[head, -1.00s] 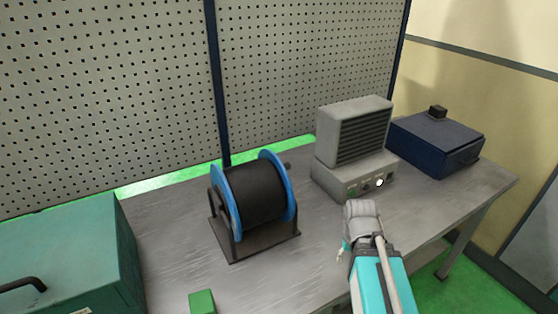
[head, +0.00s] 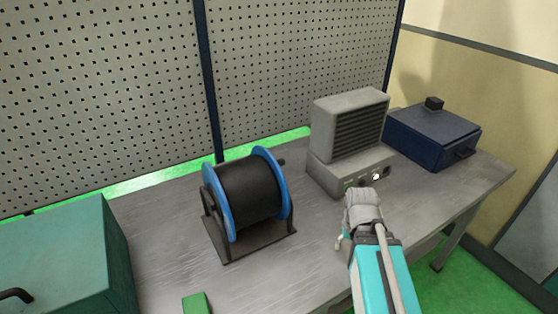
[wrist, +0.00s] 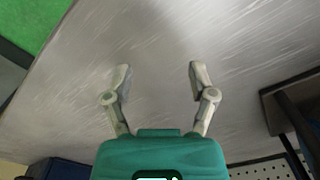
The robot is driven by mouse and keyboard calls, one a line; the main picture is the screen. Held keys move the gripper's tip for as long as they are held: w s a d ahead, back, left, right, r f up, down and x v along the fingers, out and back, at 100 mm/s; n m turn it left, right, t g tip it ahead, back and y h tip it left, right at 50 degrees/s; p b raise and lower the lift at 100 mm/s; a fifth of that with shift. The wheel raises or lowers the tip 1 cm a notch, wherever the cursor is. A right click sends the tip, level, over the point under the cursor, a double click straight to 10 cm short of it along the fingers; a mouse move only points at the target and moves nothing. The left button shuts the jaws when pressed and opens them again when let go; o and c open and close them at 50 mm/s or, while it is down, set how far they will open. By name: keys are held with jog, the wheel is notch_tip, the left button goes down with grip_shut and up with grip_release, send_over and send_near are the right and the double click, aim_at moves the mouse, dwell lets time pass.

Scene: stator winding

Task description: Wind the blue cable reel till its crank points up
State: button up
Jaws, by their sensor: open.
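The cable reel (head: 248,194) stands on the workbench left of my arm in the head view. It has blue flanges, a black wound core and a dark stand. A short dark stub shows at its far right side; I cannot tell whether it is the crank, and no crank pose is clear. My gripper (wrist: 158,78) shows in the wrist view with its two fingers spread and nothing between them, above bare bench top. In the head view my wrist is right of the reel, apart from it. Part of the dark reel stand (wrist: 284,108) seems to show at the wrist view's right edge.
A grey vented unit (head: 348,140) stands behind my wrist on the workbench (head: 160,240). A dark blue box (head: 432,140) is further right. A teal case (head: 65,250) and a green block (head: 196,303) are at left. Bench top between reel and wrist is clear.

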jog(key=w+a+r+m+y+p, duration=0.2)
jog(key=w+a+r+m+p, duration=0.4)
jog(key=w+r+p, duration=0.7)
jog(key=m+g+y+p, duration=0.1)
jog(key=m+y+p, duration=0.3)
jog(key=p, duration=0.5)
send_near(281, 160)
notch_tip(281, 160, up, 4)
jog(key=h, duration=0.1)
jog(key=shift+w+d+f+m, duration=0.1)
jog(key=shift+w+d+m, duration=0.05)
jog(key=shift+w+m, duration=0.15)
jog(key=shift+f, duration=0.15)
jog(key=b+x, duration=1.2)
jog(key=x, duration=0.1)
jog(key=shift+f+b, duration=0.3)
jog(key=shift+b, duration=0.1)
grip_shut()
